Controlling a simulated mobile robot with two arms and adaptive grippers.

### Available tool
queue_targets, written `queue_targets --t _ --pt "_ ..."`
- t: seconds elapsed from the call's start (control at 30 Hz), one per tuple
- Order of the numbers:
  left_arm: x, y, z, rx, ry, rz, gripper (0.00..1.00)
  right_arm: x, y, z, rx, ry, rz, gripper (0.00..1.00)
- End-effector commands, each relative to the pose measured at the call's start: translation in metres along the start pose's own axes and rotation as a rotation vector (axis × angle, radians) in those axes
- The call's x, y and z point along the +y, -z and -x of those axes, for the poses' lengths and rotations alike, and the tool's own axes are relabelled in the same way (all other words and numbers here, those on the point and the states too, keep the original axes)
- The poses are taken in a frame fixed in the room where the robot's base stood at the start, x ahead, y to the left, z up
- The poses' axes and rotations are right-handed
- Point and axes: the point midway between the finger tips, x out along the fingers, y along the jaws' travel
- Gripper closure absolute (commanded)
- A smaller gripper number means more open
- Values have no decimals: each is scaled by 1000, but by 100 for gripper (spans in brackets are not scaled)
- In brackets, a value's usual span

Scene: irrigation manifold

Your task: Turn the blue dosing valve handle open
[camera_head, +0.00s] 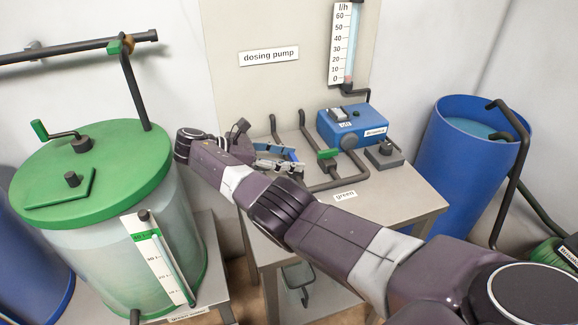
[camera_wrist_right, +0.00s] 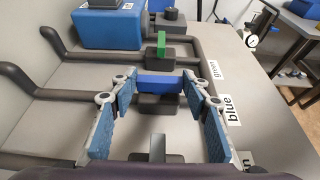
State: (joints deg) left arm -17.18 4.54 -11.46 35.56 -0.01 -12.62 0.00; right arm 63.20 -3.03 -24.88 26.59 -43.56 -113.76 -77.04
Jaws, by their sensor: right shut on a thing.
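The blue dosing valve handle (camera_wrist_right: 159,87) is a short flat bar on a dark valve body in a grey pipe, behind a "blue" label (camera_wrist_right: 231,110). It lies crosswise in the right wrist view. My right gripper (camera_wrist_right: 160,82) is shut on it, one blue-padded finger at each end. In the head view my right gripper (camera_head: 280,158) reaches low over the bench, and its fingers and wrist largely hide the blue handle. My left gripper is in neither view.
A green valve handle (camera_wrist_right: 162,45) stands just beyond, and another valve (camera_wrist_right: 157,147) sits nearer the camera. A blue dosing pump (camera_head: 352,125) is on the bench (camera_head: 390,190). A green-lidded tank (camera_head: 95,170) stands left, a blue barrel (camera_head: 460,165) right.

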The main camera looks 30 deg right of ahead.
Motion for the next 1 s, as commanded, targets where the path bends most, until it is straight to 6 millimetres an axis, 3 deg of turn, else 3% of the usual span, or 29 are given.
queue_targets --t 0.6,0.63,0.7,0.8,1.0 --pt "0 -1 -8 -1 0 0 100 1 -1 0 0 20 -11 81" --pt "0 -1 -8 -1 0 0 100 1 -1 0 0 20 -11 55" --pt "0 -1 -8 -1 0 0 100 1 -1 0 0 20 -10 47" --pt "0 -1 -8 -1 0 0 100 1 -1 0 0 20 -10 39" --pt "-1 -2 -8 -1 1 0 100 1 0 0 0 19 -9 39"
